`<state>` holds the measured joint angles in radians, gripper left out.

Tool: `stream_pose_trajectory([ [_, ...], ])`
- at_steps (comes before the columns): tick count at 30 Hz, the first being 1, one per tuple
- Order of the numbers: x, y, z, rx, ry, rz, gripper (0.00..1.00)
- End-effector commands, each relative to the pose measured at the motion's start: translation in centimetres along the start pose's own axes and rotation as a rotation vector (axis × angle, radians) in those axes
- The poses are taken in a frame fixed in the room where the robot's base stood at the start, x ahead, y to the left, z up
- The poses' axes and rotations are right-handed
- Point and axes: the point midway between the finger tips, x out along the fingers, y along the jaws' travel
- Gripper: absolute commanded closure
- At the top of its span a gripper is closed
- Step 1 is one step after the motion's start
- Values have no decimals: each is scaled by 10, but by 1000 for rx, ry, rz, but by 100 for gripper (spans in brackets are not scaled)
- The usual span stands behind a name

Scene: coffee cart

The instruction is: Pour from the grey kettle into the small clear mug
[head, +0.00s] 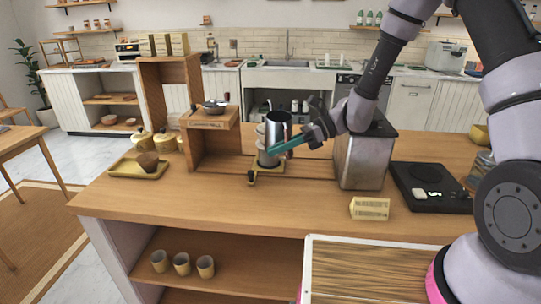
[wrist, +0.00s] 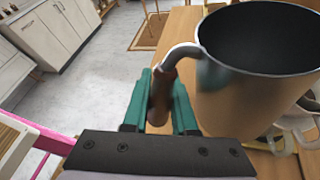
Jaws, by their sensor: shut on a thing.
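The grey kettle (head: 278,127) is an open-topped metal vessel, roughly upright above the wooden counter. My gripper (head: 287,146), with teal fingers, is beside it on the right in the head view. In the wrist view, the fingers of my gripper (wrist: 160,104) are shut on the brown grip of the kettle's handle; the kettle's grey body (wrist: 235,90) fills the right side. A small pale, see-through vessel, seemingly the clear mug (head: 267,158), is just below the kettle on a small stand, partly hidden. Clear rims also show under the kettle in the wrist view (wrist: 298,127). No liquid is visible.
A wooden shelf unit (head: 206,150) stands left of the kettle. A metal box (head: 362,160) stands to the right, near my arm, with a black scale (head: 430,188) beyond. A yellow packet (head: 369,208) lies in front.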

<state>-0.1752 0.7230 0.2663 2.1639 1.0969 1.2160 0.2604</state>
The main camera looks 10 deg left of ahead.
Motion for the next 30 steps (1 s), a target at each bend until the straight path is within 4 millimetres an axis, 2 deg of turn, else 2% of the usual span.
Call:
stream_pose_trajectory([
  [1, 10, 22, -41, 116, 4, 41, 100],
  [2, 10, 22, -41, 116, 4, 41, 100],
  [24, -8, 34, 2, 113, 5, 39, 100],
  [30, -8, 34, 6, 107, 5, 41, 100],
])
